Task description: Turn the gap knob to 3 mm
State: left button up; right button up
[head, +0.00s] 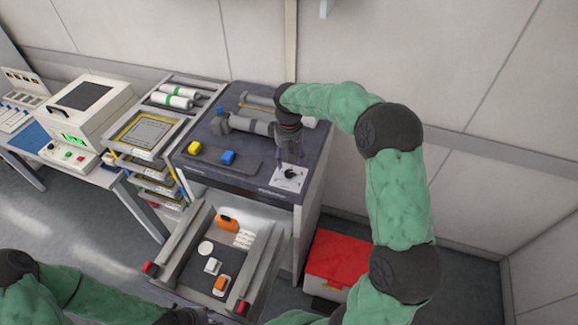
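The gap knob (291,173) is a small dark knob on a white dial plate (283,184) at the front right corner of the dark-topped cabinet. The dial's marks are too small to read. My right gripper (291,158) points down just above and behind the knob, close to the plate. Whether it touches the knob, and how far apart its fingers are, I cannot tell. My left arm comes in low at the left; its dark end (184,317) is cut by the bottom edge, so the finger state is unclear.
The cabinet top (190,174) carries a grey cylinder unit (246,124), a yellow block (194,147) and a blue block (228,157). A trolley tray (187,232) with small parts stands in front. A red box (338,258) sits on the floor at right. A bench machine (87,108) stands left.

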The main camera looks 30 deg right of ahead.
jog(key=shift+r, duration=2.65)
